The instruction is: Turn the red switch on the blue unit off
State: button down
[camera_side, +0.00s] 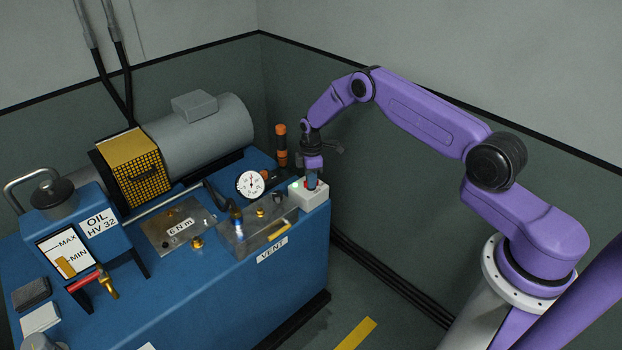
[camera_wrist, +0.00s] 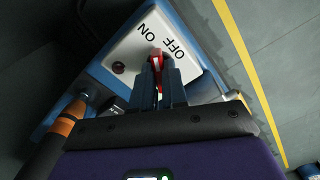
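The blue unit (camera_side: 290,240) stands at left in the side view, with a pale switch box (camera_side: 313,200) on its right corner. In the wrist view the red switch (camera_wrist: 157,58) sits on the pale plate (camera_wrist: 128,50), near the black words ON and OFF. Whether it leans to ON or OFF is unclear. My gripper (camera_wrist: 160,72) points down at the box, its two dark fingers close together on either side of the red switch, seemingly touching it. In the side view my gripper (camera_side: 311,178) largely hides the switch.
A gauge (camera_side: 250,184), an orange-and-black post (camera_side: 281,146) and a grey motor (camera_side: 205,135) stand left of the gripper. Open floor with a yellow stripe (camera_side: 355,334) lies in front.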

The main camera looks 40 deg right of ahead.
jog(key=shift+m, duration=0.3)
jog(key=m, duration=0.5)
jog(key=shift+m, duration=0.3)
jog(key=m, duration=0.5)
jog(key=shift+m, duration=0.3)
dwell(0.3)
jog(key=c, duration=1.2)
grip_release()
jog(key=shift+o, duration=0.2)
jog(key=shift+r, duration=0.1)
notch_tip(320, 180, up, 17)
jog(key=shift+r, duration=0.15)
